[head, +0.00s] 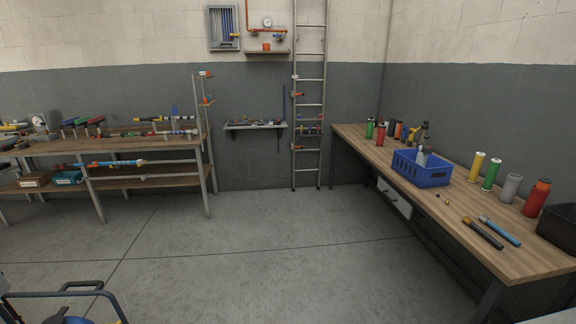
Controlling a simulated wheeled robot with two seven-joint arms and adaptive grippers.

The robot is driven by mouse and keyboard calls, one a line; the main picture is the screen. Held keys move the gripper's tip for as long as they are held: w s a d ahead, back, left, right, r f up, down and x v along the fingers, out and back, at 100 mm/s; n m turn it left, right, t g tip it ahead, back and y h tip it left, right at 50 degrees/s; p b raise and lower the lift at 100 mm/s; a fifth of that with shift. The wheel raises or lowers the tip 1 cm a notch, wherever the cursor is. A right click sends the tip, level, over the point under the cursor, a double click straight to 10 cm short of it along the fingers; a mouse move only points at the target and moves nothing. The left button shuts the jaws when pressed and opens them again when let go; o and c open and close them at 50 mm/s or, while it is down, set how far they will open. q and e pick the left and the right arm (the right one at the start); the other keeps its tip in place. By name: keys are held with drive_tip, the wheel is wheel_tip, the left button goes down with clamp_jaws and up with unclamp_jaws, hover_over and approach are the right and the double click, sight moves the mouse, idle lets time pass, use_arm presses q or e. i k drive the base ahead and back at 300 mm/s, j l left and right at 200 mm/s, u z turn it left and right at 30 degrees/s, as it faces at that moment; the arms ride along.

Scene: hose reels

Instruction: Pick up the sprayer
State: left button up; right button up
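What looks like the sprayer (422,158), a small pale bottle with a dark top, stands in or just behind a blue crate (432,178). The crate sits on the wooden workbench (496,245) along the right wall. The crate's wall hides the bottle's lower part. A yellow and dark item (411,134) stands close behind the crate, too small to make out. Neither of my grippers is in view.
Several colored bottles stand along the right bench, including a yellow one (477,167) and a red one (537,198). A black bin (560,229) is at its near end. A ladder (309,100) leans at the back wall. The middle floor (240,245) is clear.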

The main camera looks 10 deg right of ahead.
sight(422, 155)
drive_tip(key=i, duration=0.8)
drive_tip(key=i+z, duration=0.35)
drive_tip(key=i, duration=0.45)
drive_tip(key=i+z, duration=0.45)
drive_tip(key=i, duration=0.4)
drive_tip(key=i+l+z, duration=0.2)
drive_tip(key=i+l, duration=0.55)
drive_tip(key=i, duration=0.1)
